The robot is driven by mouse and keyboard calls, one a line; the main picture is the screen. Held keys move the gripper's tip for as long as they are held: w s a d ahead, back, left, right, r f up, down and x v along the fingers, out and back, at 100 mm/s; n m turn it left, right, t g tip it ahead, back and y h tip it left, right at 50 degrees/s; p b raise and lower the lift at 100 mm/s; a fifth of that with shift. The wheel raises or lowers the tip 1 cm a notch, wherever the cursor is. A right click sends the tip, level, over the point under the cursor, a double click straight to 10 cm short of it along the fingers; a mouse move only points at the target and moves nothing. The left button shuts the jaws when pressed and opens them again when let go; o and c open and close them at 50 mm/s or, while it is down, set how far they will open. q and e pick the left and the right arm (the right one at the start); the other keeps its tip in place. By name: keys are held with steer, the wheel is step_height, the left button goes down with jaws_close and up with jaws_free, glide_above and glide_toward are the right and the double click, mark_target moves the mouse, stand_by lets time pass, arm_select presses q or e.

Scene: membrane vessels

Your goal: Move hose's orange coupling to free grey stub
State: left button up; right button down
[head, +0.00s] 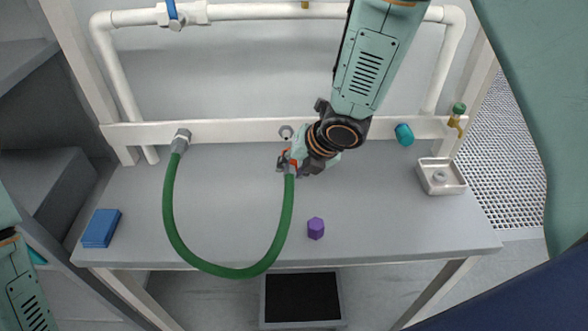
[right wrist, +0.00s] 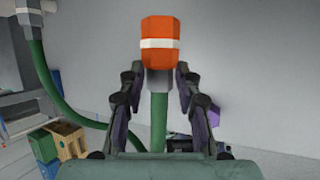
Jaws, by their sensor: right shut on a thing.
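The green hose (head: 176,215) hangs in a loop over the grey bench, its left end on a grey fitting (head: 181,141) on the white rail. Its orange coupling (right wrist: 160,45), with a white band, points up in the right wrist view. My right gripper (right wrist: 160,78) is shut on the grey collar just below the orange part. In the head view my right gripper (head: 288,164) hides most of the coupling. A grey stub (head: 286,132) on the rail shows bare just above and behind the gripper; the coupling appears apart from it. My left gripper is out of view.
A teal cap (head: 404,134) sits on the rail to the right, near a small brass tap with a green knob (head: 458,109). A white square tray (head: 441,176), a purple hexagonal piece (head: 316,228) and a blue box (head: 101,228) stand on the bench. The middle is mostly clear.

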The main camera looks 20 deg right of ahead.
steer(key=shift+w+a, duration=0.1)
steer(key=shift+w+a+r+y+p, duration=0.1)
steer(key=shift+a+r+y+p, duration=0.1)
steer(key=shift+r+y+p, duration=0.15)
steer(key=shift+w+p, duration=0.3)
steer(key=shift+p, duration=0.1)
steer(key=w+p, duration=0.1)
steer(key=w+d+p, duration=0.2)
steer(key=shift+w+f, duration=0.1)
steer(key=shift+f, duration=0.15)
steer(key=shift+w+a, duration=0.1)
steer(key=shift+w, duration=0.1)
steer(key=shift+a+r, duration=0.1)
steer(key=shift+a, duration=0.15)
steer(key=shift+w+d+f, duration=0.2)
steer(key=shift+d, duration=0.05)
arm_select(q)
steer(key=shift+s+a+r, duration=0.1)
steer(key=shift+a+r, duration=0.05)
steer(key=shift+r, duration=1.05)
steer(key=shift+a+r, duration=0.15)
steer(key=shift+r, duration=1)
arm_select(e)
steer(key=shift+s+a+r, duration=0.2)
steer(key=shift+a, duration=0.05)
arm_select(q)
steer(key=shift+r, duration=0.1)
arm_select(e)
steer(key=shift+w, duration=0.1)
